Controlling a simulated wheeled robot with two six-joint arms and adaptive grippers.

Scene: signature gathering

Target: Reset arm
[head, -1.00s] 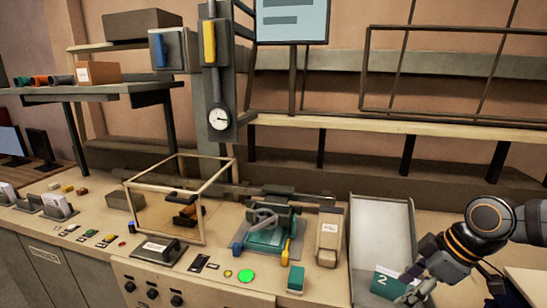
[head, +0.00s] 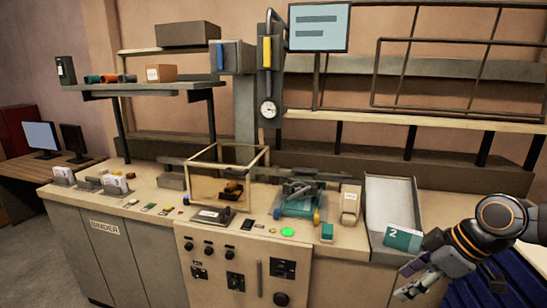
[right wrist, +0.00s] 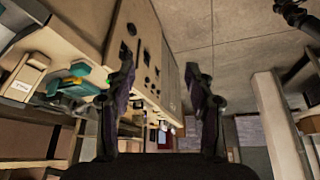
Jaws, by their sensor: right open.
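My right gripper (head: 418,277) is at the lower right of the head view, in front of the bench's front edge and below the grey tray. In the right wrist view its two dark fingers (right wrist: 160,95) stand apart with nothing between them. Its arm comes in from the right edge of the head view. My left gripper is not in view. A green booklet marked 2 (head: 402,238) lies at the near end of the grey tray (head: 392,192), just above the gripper in the picture and apart from it.
The bench (head: 345,226) carries a clear framed box (head: 228,171), a teal press-like device (head: 298,203), a lit green button (head: 288,232) and a beige block (head: 349,204). A control panel (head: 243,270) is on its front. A desk with monitors (head: 42,138) stands far left. Floor shows at lower left.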

